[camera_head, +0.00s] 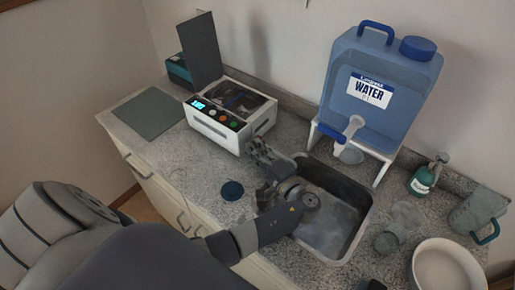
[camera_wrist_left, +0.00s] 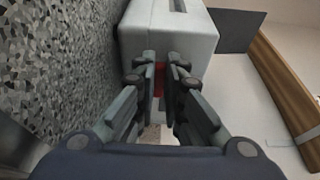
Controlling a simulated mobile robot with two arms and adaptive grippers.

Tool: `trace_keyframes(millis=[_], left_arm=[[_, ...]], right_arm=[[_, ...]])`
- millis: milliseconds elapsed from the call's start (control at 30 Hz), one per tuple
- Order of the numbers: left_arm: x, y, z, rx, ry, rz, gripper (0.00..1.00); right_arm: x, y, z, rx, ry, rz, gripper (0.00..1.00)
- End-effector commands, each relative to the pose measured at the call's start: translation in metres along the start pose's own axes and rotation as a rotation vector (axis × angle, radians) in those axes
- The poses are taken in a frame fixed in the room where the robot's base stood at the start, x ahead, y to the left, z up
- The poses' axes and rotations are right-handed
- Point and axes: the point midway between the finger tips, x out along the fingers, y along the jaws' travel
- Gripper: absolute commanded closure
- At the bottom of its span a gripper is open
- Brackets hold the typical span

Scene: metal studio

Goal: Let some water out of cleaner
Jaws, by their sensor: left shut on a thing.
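The cleaner (camera_head: 218,130) is a white box with a raised dark lid, a lit blue display and several buttons, and it stands on the counter left of the sink. Its white body also fills the top of the left wrist view (camera_wrist_left: 170,27). My left gripper (camera_head: 256,147) is at the cleaner's right side. In the left wrist view, the fingers (camera_wrist_left: 160,78) are close together on a small red part (camera_wrist_left: 160,80) at the cleaner's side, probably a drain valve handle. The fingers hide most of it. My right gripper is out of view.
The metal sink (camera_head: 330,222) lies right of my left wrist. A blue water container (camera_head: 375,95) with a tap stands behind it. A green bottle (camera_head: 422,181), a glass (camera_head: 390,240), a jug (camera_head: 478,212) and a white bowl (camera_head: 447,270) crowd the right.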

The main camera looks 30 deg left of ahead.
Motion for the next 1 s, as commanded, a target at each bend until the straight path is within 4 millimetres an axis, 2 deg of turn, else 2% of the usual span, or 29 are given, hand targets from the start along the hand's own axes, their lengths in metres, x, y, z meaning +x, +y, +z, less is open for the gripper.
trace_keyframes(millis=[100, 467, 500, 567, 867, 1000], left_arm=[[0.0023, -0.0012, 0.0036, 0.003, 0.056, 0.002, 1.0], [0.0022, 0.0009, 0.0034, 0.002, 0.08, 0.003, 1.0], [0.0022, 0.0009, 0.0033, 0.002, 0.08, 0.003, 0.81], [0.0022, 0.0008, 0.0033, 0.002, 0.08, 0.003, 0.7], [0.002, 0.0002, 0.0028, 0.001, 0.08, 0.002, 0.7], [-0.0062, 0.0007, 0.0031, 0.001, 0.082, 0.004, 0.7]], right_arm=[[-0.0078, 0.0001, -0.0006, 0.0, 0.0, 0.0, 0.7], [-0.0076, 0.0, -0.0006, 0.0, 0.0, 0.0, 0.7], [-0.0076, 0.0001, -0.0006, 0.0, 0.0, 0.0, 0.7], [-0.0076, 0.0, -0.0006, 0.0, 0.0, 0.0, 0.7], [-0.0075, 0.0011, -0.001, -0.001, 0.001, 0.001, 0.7], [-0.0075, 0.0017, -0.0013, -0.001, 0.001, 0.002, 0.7]])
